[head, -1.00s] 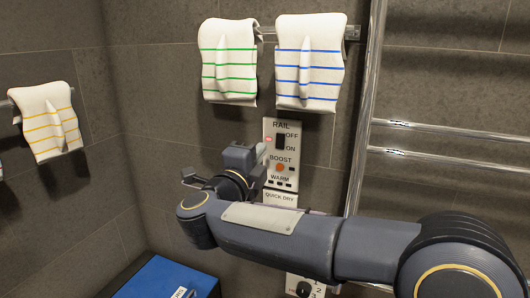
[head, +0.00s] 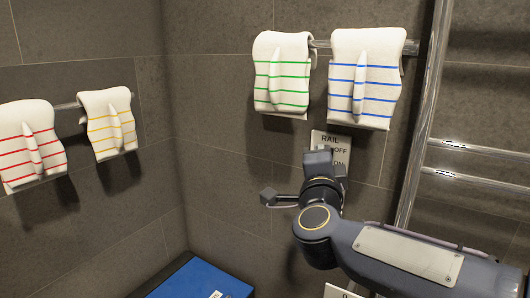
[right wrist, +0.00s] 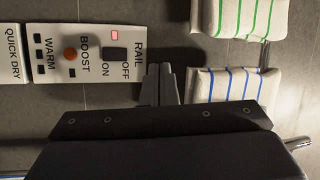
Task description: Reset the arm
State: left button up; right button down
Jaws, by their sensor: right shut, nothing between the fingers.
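My right arm reaches in from the lower right in the head view. Its gripper (head: 322,166) is in front of the white RAIL control panel (head: 331,138) and hides most of it. In the right wrist view the fingers (right wrist: 160,72) are shut and empty, beside the panel's RAIL end. That view shows the dark rocker switch (right wrist: 115,54) between OFF and ON, a lit red light (right wrist: 115,35) and an orange BOOST button (right wrist: 70,54). I cannot tell whether the fingers touch anything. My left gripper is not in view.
Green-striped (head: 281,75) and blue-striped (head: 364,78) towels hang above the panel. Red-striped (head: 30,145) and yellow-striped (head: 109,124) towels hang on the left wall. A chrome rail (head: 424,115) stands at right. A blue-topped box (head: 200,282) is low in front.

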jog(key=s+d+f+n+g+y, duration=0.2)
jog(key=s+f+n+g, duration=0.2)
jog(key=s+f, duration=0.5)
jog(key=s+d+f+n+g+y+p, duration=0.1)
jog(key=s+d+f+n+g+y, duration=0.2)
jog(key=s+f+n+g, duration=0.2)
jog(key=s+d+f+n+g+y+p, duration=0.1)
jog(key=s+f+n+g, duration=0.4)
jog(key=s+f, duration=0.7)
jog(key=s+d+n+y, duration=0.1)
jog(key=s+n, duration=0.1)
jog(key=s, duration=0.3)
jog(key=shift+d+f+y, duration=0.3)
jog(key=shift+d+f, duration=0.05)
jog(key=shift+f, duration=0.05)
